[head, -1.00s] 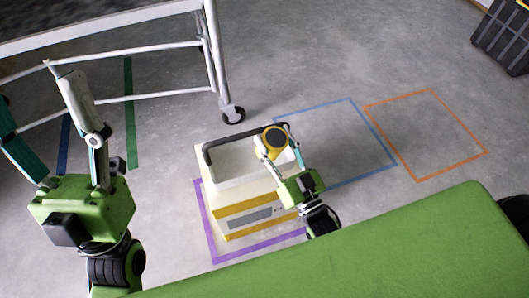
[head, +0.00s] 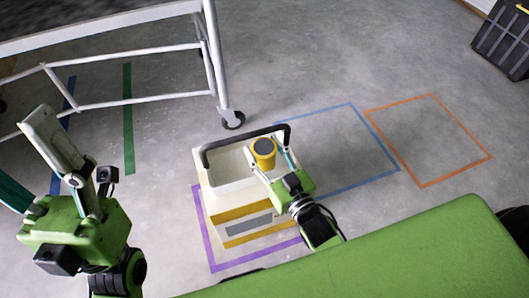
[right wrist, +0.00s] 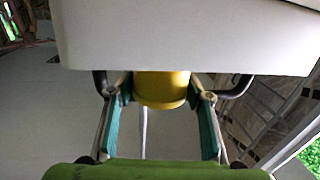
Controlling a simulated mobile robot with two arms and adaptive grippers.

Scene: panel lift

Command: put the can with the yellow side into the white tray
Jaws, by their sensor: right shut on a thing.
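The yellow-sided can (head: 264,158) with a dark top is upright in the head view, at the white tray (head: 227,180). My right gripper (head: 270,164) is shut on it. The tray sits on a cream box with yellow bands and has a black handle arching over it. In the right wrist view the can (right wrist: 162,90) is between my fingers, partly hidden by a pale wall. I cannot tell whether it touches the tray floor. My left gripper (head: 18,150) is open and empty at the left, one finger partly out of frame.
The box stands within the purple floor outline (head: 207,240). Blue (head: 372,127) and orange (head: 462,125) outlines to the right are empty. A wheeled metal-frame table (head: 215,60) stands behind at left. A dark crate (head: 503,45) is at the far right.

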